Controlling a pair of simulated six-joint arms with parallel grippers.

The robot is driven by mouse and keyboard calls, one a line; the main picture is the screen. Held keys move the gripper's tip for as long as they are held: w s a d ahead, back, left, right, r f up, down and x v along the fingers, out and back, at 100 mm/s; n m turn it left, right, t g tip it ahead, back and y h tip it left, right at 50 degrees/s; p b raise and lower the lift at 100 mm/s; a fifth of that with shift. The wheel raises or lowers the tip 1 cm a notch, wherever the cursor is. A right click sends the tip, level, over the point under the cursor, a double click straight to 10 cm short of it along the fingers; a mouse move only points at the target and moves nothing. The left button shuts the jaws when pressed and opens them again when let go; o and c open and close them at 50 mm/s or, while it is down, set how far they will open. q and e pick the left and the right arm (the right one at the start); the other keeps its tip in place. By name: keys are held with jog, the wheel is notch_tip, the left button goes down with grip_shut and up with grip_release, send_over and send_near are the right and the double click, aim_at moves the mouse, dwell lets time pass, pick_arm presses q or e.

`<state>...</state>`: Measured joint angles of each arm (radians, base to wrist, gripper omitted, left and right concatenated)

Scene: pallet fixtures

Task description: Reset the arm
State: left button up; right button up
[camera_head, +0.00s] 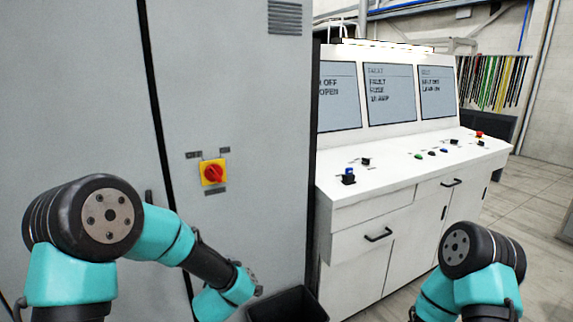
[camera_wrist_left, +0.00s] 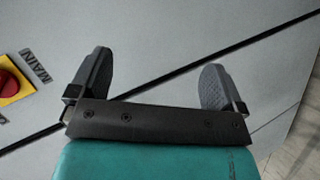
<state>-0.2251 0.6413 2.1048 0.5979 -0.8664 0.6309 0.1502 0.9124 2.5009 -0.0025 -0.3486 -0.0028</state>
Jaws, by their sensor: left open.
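My left arm comes in from the left in the head view and reaches down in front of the grey cabinet (camera_head: 250,110). Its gripper fingers cannot be made out there. In the left wrist view my left gripper (camera_wrist_left: 155,80) is open, its two dark fingers wide apart with nothing between them. The cabinet's grey face and a dark seam (camera_wrist_left: 160,90) lie beyond the fingers. My right arm shows at the lower right of the head view, bent, with its gripper out of the frame.
A red rotary switch on a yellow plate (camera_head: 213,173) is on the cabinet; it also shows in the left wrist view (camera_wrist_left: 8,82). A dark bin (camera_head: 288,305) stands below. A white console (camera_head: 385,195) with screens and buttons is at the right. Tiled floor (camera_head: 530,190) is clear beyond it.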

pick_arm(q)
jog(key=s+a+f+m+g+h, duration=0.1)
jog(key=s+f+m+g, duration=0.5)
jog(key=s+f, duration=0.7)
jog(key=s+a+f+m+g+h, duration=0.2)
jog(key=s+f+m+g+h, duration=0.2)
jog(key=s+f, duration=0.9)
jog(key=s+m+g, duration=0.2)
jog(key=m, duration=0.1)
jog(key=shift+s+a+f+m, duration=0.25)
jog(key=shift+a+m, duration=0.05)
